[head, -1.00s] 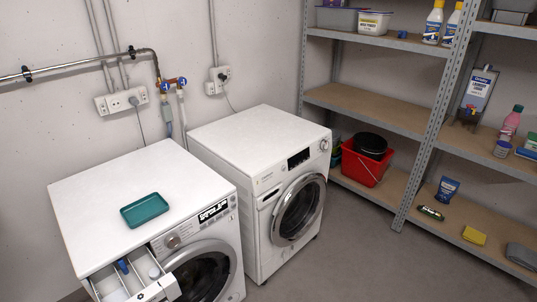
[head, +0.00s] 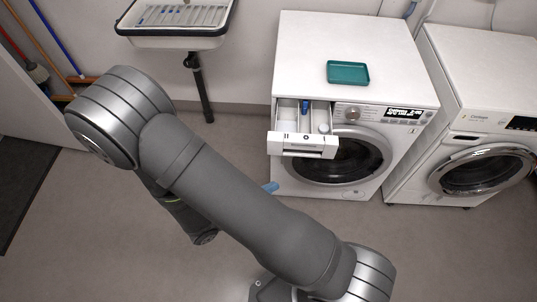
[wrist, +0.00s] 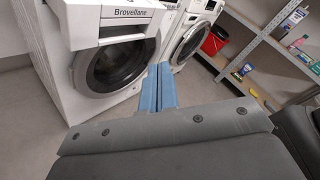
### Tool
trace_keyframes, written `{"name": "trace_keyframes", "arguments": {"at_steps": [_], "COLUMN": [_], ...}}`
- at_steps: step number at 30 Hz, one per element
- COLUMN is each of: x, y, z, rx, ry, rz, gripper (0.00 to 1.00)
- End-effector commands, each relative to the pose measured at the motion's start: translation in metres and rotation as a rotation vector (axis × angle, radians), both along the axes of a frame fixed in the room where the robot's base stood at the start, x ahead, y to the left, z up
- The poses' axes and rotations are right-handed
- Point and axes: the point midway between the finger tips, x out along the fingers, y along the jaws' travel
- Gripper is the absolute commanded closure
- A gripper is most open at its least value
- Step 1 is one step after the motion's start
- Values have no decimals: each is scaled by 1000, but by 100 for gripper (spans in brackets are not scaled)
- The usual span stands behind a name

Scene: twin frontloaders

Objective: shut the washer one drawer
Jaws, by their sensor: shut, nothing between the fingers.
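The left white washer (head: 395,150) has its detergent drawer (head: 302,146) pulled out at the upper left of its front. The drawer's compartments show from above, with a blue piece inside. In the wrist view the white drawer front (wrist: 85,22) juts out at the top, beside the name Brovellane. My gripper (head: 271,187) shows only as a blue tip below the drawer, in front of the washer, with the arm hiding the rest. In the wrist view my gripper's blue fingers (wrist: 158,88) are together and empty, pointing towards the washers and apart from the drawer in the picture.
A teal tray (head: 348,72) lies on the washer top. A second frontloader (head: 480,165) stands to the right. A sink (head: 175,35) hangs on the wall at the left. Shelving (wrist: 270,50) stands at the right in the wrist view. The floor before the washers is clear.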

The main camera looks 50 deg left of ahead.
Motion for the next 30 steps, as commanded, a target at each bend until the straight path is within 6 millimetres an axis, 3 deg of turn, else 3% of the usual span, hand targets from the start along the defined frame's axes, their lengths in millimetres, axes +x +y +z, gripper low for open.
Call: {"name": "trace_keyframes", "arguments": {"at_steps": [9,18,23,30], "x": [-29,-43,-33,7], "y": [53,75,76,75], "z": [-30,-43,-43,-43], "rx": [-600,-900,-920,-919], "ry": [-52,-84,-85,-84], "rz": [116,145,142,141], "gripper": [100,100,100,100]}}
